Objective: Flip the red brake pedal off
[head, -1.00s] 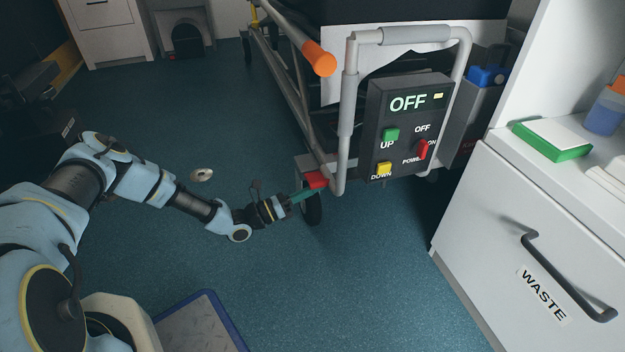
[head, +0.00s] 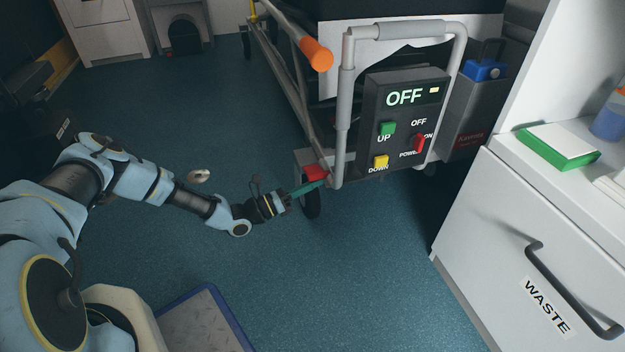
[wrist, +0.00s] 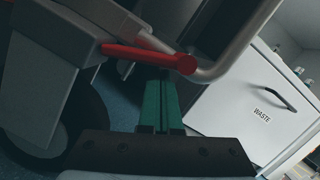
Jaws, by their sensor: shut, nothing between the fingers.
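The red brake pedal (head: 316,173) sits low at the near corner of the wheeled stretcher, just above a black caster wheel. In the wrist view the pedal is a red bar with a rounded end (wrist: 186,64), running across just beyond my fingertips. My gripper (head: 323,183) has green fingers that are shut together and empty. Its fingertips lie right at the pedal, at its lower edge in the head view.
The stretcher's grey push bar (head: 344,130) rises beside the pedal, with a control panel (head: 402,122) reading OFF. An orange-ended rail (head: 316,54) is above. A white WASTE cabinet (head: 490,230) stands at right. A blue-edged platform (head: 205,325) lies in front.

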